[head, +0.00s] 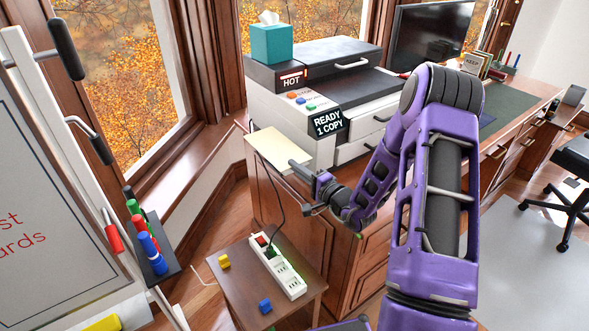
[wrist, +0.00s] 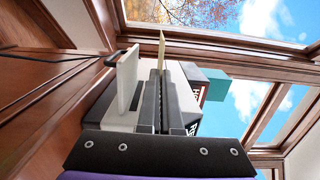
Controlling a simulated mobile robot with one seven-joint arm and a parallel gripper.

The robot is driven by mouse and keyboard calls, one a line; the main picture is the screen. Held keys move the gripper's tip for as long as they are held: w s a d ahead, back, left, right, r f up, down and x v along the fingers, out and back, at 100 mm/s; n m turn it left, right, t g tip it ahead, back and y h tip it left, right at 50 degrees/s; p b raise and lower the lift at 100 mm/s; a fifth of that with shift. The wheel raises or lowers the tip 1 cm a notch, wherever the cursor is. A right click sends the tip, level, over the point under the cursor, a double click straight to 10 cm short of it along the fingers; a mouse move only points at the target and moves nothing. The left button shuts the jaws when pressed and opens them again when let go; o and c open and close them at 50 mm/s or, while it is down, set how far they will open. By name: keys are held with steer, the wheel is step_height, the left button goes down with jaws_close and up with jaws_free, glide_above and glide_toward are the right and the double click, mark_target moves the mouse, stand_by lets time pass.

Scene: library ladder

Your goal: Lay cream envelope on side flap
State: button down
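The cream envelope (head: 278,150) is a flat pale sheet beside the copier's near side in the head view. In the wrist view the envelope (wrist: 162,49) shows edge-on beyond my fingertips. My gripper (head: 302,172) is shut on its near edge; the two dark fingers (wrist: 160,98) lie close together in the wrist view. The side flap is a white panel (wrist: 127,82) in the wrist view, left of the envelope with a gap at the near end. That picture is turned sideways, so the flap lies below the envelope. In the head view the envelope mostly hides the flap.
The copier (head: 290,120) stands on a wooden cabinet (head: 262,200), with a teal tissue box (head: 272,42) on top. A low wooden table (head: 230,285) holds a power strip (head: 277,267) and small coloured blocks. A dark cord hangs nearby. A whiteboard (head: 50,190) stands left.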

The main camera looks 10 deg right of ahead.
steer(key=shift+w+d+f+b, duration=0.15)
steer(key=shift+d+f+b, duration=0.2)
steer(key=shift+f+b, duration=0.5)
steer(key=shift+w+d+f+b, duration=0.15)
steer(key=shift+d+f+b, duration=0.2)
steer(key=shift+f+b, duration=0.45)
steer(key=shift+w+d+f+b, duration=0.15)
steer(key=shift+d+f+b, duration=0.2)
steer(key=shift+f+b, duration=0.5)
steer(key=c, duration=1)
jaws_free()
steer(key=a+v, duration=0.1)
steer(key=v, duration=0.6)
steer(key=shift+s+b, duration=0.25)
steer(key=shift+b, duration=0.05)
